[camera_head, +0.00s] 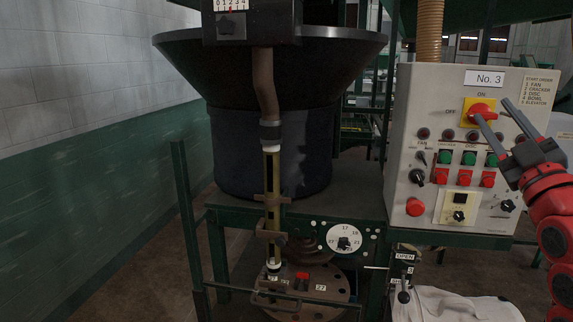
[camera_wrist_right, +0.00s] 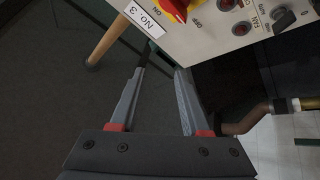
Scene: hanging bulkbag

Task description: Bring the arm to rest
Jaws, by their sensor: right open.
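My right arm (camera_head: 552,205), red and black, comes in from the right in the head view. Its gripper (camera_head: 492,110) is open, with two grey fingers pointing up and left in front of the control panel (camera_head: 445,95). One fingertip overlaps the red rotary switch (camera_head: 481,111) on its yellow plate; I cannot tell whether they touch. In the right wrist view the gripper (camera_wrist_right: 161,72) has its fingers spread with nothing between them. The panel's switch (camera_wrist_right: 177,8) shows at the top there, beyond the fingertips. My left gripper is in neither view.
The panel "No. 3" carries several buttons and knobs. A black hopper (camera_head: 270,150) stands at centre left on a green frame, with a gauge pipe (camera_head: 271,185) in front. White cloth (camera_head: 455,306) lies below the panel. A hose (camera_head: 429,30) rises behind it. Floor at left is clear.

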